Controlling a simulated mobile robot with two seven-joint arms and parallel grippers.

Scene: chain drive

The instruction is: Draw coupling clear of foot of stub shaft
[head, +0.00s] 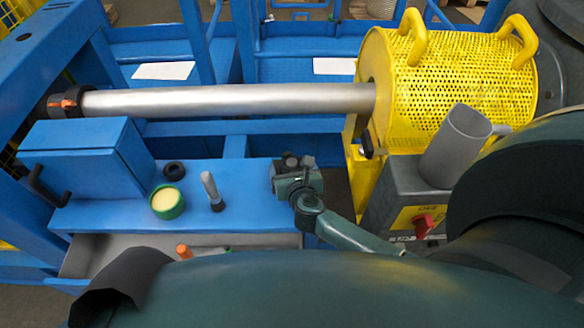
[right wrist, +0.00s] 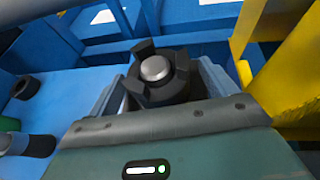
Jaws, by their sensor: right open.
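The coupling (right wrist: 180,88) is a dark, clawed piece seen nearly end-on in the right wrist view. The bright round end of the stub shaft (right wrist: 155,68) shows in its middle; the shaft's foot is hidden below. My right gripper (head: 295,172) is open, with one blue-grey finger on each side of the coupling. I cannot tell whether the fingers touch it. In the head view the coupling (head: 291,160) is a small dark shape at the gripper's tip, by the right end of the blue bench (head: 245,215). My left gripper is out of view.
A green tin (head: 167,202), a black ring (head: 173,171) and a grey-handled tool (head: 210,187) stand on the bench left of the gripper. A long steel shaft (head: 230,100) runs behind. The yellow mesh guard (head: 450,90) and a grey box with red switch (head: 424,222) stand right.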

